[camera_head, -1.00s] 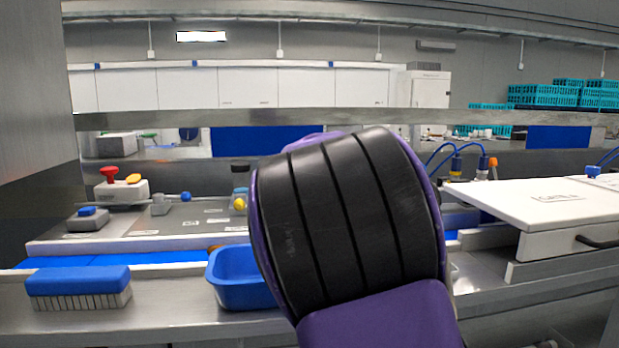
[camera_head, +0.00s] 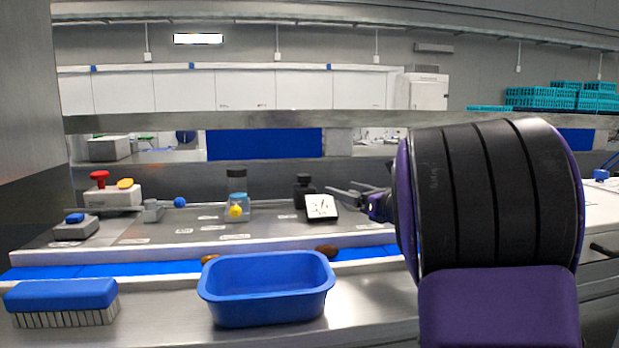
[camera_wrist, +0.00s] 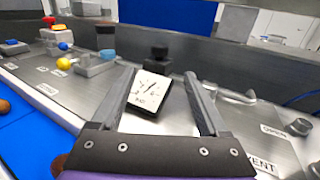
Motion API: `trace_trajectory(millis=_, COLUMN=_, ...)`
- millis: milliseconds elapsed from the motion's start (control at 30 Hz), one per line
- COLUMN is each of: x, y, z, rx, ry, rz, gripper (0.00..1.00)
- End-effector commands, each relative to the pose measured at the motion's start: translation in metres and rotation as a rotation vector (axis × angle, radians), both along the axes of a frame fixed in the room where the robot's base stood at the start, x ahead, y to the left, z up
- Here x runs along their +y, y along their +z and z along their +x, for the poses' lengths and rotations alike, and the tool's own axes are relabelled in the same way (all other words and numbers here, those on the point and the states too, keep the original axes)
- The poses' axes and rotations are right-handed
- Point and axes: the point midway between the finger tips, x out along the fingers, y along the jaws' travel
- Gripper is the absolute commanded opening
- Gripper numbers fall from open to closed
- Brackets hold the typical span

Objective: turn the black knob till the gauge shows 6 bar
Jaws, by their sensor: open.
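The black knob (camera_head: 304,188) stands upright behind the square white-faced gauge (camera_head: 321,206) on the grey panel. In the wrist view the knob (camera_wrist: 158,60) is just beyond the gauge (camera_wrist: 149,91). The gauge face has a dark needle and markings, too small to read. My gripper (camera_head: 347,191) is to the right of the knob and gauge in the head view, its fingers pointing left. In the wrist view my gripper (camera_wrist: 160,80) is open and empty, with the gauge showing between its fingers and the knob past the tips. My arm covers the area to the right.
A blue tub (camera_head: 265,318) and a blue brush (camera_head: 62,296) are on the front ledge. Brown dates (camera_head: 326,251) lie by the blue belt (camera_head: 110,269). A dark-capped container (camera_head: 237,190) stands left of the knob.

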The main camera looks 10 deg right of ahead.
Motion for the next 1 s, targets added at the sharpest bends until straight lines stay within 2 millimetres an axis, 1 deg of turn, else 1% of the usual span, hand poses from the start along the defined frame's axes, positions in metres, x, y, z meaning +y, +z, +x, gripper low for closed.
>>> trace_trajectory(millis=33, x=0.006, y=0.001, z=0.011, rx=0.002, ry=0.003, rz=-0.002, gripper=0.78)
trace_trajectory(millis=400, x=0.042, y=0.001, z=0.084, rx=0.002, ry=0.002, rz=-0.002, gripper=0.78)
trace_trajectory(millis=600, x=0.055, y=0.001, z=0.114, rx=0.002, ry=0.0, rz=-0.001, gripper=0.78)
trace_trajectory(millis=800, x=0.062, y=0.0, z=0.128, rx=0.001, ry=-0.001, rz=0.0, gripper=0.78)
trace_trajectory(millis=1000, x=0.063, y=0.0, z=0.129, rx=0.001, ry=-0.001, rz=0.0, gripper=0.78)
